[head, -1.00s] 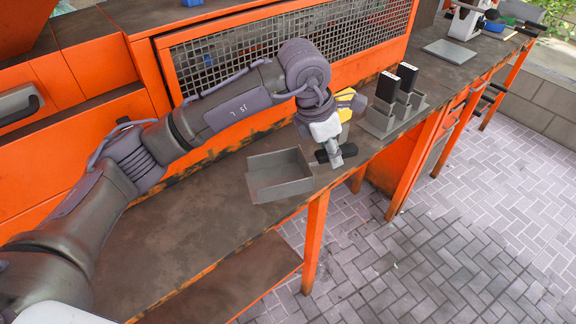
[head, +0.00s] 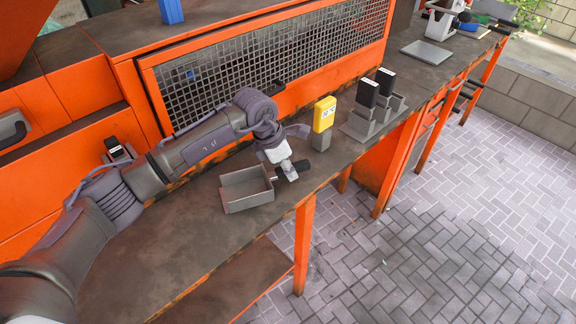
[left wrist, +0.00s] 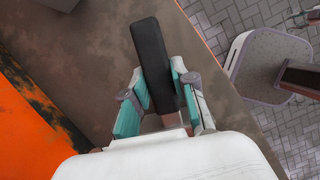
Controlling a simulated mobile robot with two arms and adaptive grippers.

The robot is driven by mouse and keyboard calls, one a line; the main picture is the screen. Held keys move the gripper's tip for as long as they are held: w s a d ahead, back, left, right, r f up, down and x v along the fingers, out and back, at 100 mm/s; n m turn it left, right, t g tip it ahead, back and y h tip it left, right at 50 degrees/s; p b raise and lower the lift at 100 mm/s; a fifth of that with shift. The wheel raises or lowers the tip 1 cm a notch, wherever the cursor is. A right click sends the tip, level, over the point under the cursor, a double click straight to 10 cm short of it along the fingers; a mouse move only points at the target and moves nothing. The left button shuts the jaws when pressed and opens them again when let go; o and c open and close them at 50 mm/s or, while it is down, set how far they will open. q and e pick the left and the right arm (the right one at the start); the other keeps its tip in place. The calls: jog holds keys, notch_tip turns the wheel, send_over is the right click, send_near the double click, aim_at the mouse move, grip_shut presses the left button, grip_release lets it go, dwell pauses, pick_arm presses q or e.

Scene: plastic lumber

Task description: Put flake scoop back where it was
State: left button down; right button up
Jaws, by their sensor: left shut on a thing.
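The flake scoop (head: 240,202) is a grey open pan with a black handle (head: 295,170). It is at the bench's front edge in the head view, with the pan to the left of the handle. I cannot tell whether it rests on the bench or sits just above it. My left gripper (head: 284,163) is shut on the black handle. In the left wrist view the handle (left wrist: 154,60) lies between the two teal fingers, and the pan is not visible.
The dark bench top (head: 170,240) is clear left of the scoop. Beyond the gripper stand a yellow device (head: 324,113) in a grey holder and two black devices (head: 367,93) in a grey rack (head: 362,127). An orange-framed mesh panel (head: 270,65) rises behind. A flat grey plate (head: 427,52) lies farther off.

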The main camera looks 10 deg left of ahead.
aim_at(273, 175)
pick_arm(q)
jog(key=c, duration=1.4)
grip_release()
jog(key=shift+f, duration=0.1)
jog(key=o, duration=0.5)
jog(key=shift+r, duration=0.25)
jog(key=shift+a+r, duration=0.15)
jog(key=shift+r, duration=0.2)
jog(key=b+v, duration=0.2)
jog(key=v, duration=0.9)
jog(key=shift+s+a, duration=0.1)
